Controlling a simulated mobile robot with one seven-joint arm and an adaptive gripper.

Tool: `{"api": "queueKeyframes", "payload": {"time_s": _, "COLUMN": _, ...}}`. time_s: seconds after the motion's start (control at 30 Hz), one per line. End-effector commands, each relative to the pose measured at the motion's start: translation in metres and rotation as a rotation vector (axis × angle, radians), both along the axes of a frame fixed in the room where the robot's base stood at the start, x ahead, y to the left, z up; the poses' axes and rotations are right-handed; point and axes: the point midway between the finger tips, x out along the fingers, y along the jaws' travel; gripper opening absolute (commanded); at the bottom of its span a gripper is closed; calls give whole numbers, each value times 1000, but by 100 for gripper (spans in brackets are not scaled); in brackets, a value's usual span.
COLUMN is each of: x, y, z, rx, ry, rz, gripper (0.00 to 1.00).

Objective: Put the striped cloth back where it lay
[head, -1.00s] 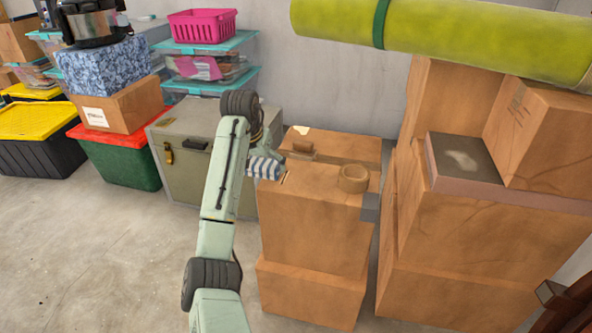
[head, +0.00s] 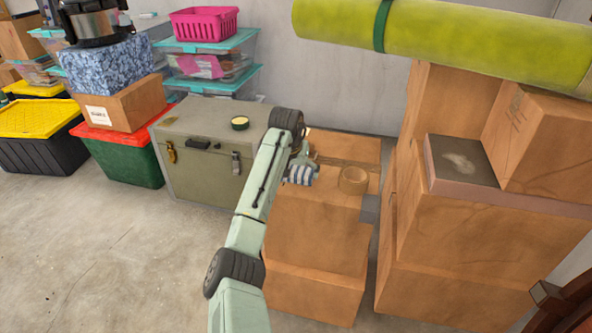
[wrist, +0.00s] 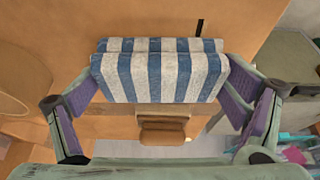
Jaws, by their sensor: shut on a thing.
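The blue-and-white striped cloth (head: 301,176) is a folded bundle held in my gripper (head: 303,163). In the wrist view the cloth (wrist: 158,78) spans the space between my two fingers (wrist: 160,88), which grip it at its left and right ends. I cannot tell whether the cloth touches the box top. My arm covers the left part of that box in the head view.
A second cardboard box (head: 350,148) stands behind. A small brown block (wrist: 165,131) shows below the cloth in the wrist view. Taller boxes (head: 480,240) stand right. A grey piece (head: 370,208) sticks out at the front box's side.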

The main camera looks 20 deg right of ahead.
Motion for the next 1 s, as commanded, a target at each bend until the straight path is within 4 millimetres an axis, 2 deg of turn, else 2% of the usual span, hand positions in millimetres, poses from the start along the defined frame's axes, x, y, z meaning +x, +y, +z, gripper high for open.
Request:
{"api": "queueKeyframes", "payload": {"time_s": 0.17, "x": 0, "y": 0, "z": -1, "rx": 0, "ry": 0, "rz": 0, "gripper": 69}}
{"api": "queueKeyframes", "payload": {"time_s": 0.2, "x": 0, "y": 0, "z": -2, "rx": 1, "ry": 1, "rz": 0, "gripper": 92}}
{"api": "queueKeyframes", "payload": {"time_s": 0.33, "x": 0, "y": 0, "z": -2, "rx": 0, "ry": 0, "rz": -1, "gripper": 100}}
{"api": "queueKeyframes", "payload": {"time_s": 0.73, "x": 0, "y": 0, "z": 3, "rx": -1, "ry": -2, "rz": -1, "gripper": 100}}
{"api": "queueKeyframes", "payload": {"time_s": 0.87, "x": -5, "y": 3, "z": 18, "rx": -2, "ry": -4, "rz": -2, "gripper": 100}}
{"api": "queueKeyframes", "payload": {"time_s": 1.0, "x": -15, "y": 10, "z": 45, "rx": -2, "ry": -5, "rz": -3, "gripper": 100}}
